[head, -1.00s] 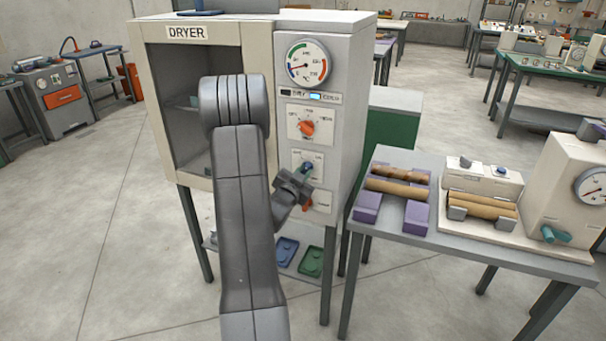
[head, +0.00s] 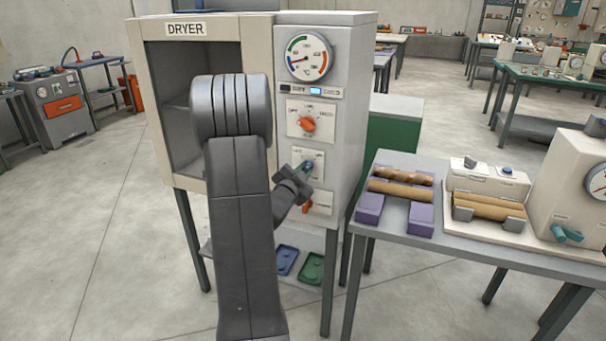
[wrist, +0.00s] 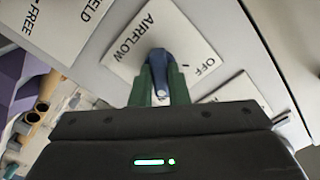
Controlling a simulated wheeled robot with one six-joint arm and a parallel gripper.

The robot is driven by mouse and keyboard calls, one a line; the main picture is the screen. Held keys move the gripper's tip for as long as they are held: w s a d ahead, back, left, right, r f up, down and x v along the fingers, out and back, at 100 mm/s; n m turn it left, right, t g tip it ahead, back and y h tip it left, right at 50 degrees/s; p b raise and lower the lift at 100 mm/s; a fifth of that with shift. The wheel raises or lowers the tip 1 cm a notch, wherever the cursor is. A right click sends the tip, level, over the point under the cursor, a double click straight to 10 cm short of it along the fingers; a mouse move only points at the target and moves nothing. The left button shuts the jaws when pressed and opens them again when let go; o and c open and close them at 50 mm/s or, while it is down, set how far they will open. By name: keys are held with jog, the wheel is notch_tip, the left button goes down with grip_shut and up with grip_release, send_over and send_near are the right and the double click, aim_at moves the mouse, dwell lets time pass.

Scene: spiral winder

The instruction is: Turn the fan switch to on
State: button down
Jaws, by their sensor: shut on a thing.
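The fan switch is a dark blue lever knob (wrist: 159,60) on a white plate marked AIRFLOW (wrist: 131,44), with OFF readable on one side. My gripper (wrist: 161,80) has its green fingers on both sides of the knob and is shut on it. In the head view my gripper (head: 307,169) reaches the middle plate on the front of the dryer (head: 345,110). The knob's pointer end and the other label are partly hidden or too small to read.
An orange knob (head: 307,124) sits above the switch, and another orange switch (head: 307,205) sits close below. A grey table (head: 440,250) with cardboard tubes stands to the right.

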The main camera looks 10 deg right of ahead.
jog(key=c, duration=1.4)
grip_release()
jog(key=b+v, duration=0.2)
jog(key=v, duration=1.1)
jog(key=shift+s+a, duration=0.25)
jog(key=shift+s, duration=0.1)
jog(key=p+x, duration=0.2)
jog(key=x, duration=1.2)
jog(key=shift+r+p, duration=0.1)
jog(key=shift+p, duration=0.5)
jog(key=shift+n, duration=0.3)
jog(key=shift+f+b, duration=0.25)
jog(key=shift+b, duration=0.2)
